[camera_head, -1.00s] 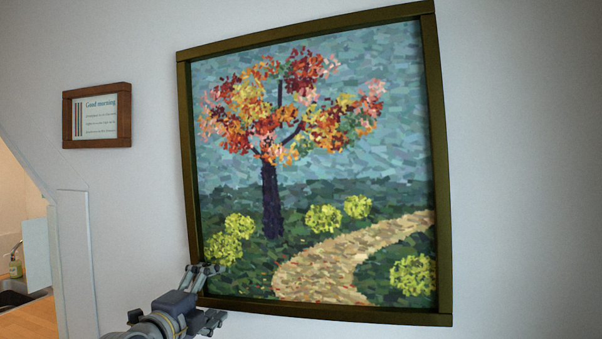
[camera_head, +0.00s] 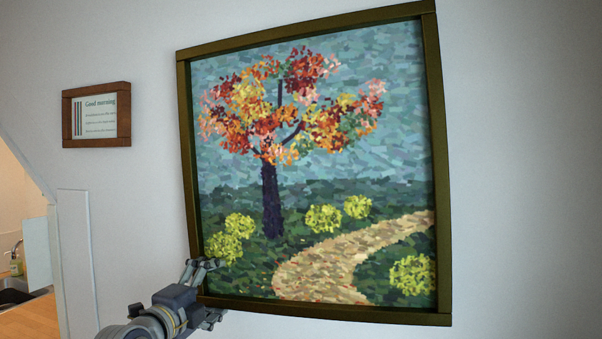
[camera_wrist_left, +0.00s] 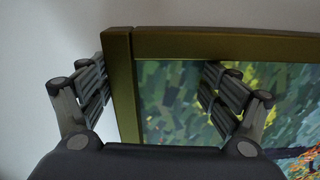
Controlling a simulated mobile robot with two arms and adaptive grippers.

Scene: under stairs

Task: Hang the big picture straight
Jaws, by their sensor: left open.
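The big picture (camera_head: 318,185), a painted autumn tree with a winding path in a dark gold-brown frame, is on the white wall. Its left and right sides lean a little, tops to the left, while the small picture's sides look nearly upright. My left gripper (camera_head: 213,290) is open at its lower left corner. In the left wrist view, the gripper (camera_wrist_left: 153,78) has one finger outside the frame and the other over the canvas. The frame's side bar (camera_wrist_left: 122,90) lies between them. I cannot tell whether either finger touches. My right gripper is not in view.
A small framed "Good morning" picture (camera_head: 97,115) hangs to the left. Farther left is an opening with a sloped edge, a wooden counter (camera_head: 28,319), a sink (camera_head: 13,291) and a bottle (camera_head: 16,264). The wall to the right of the big picture is bare.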

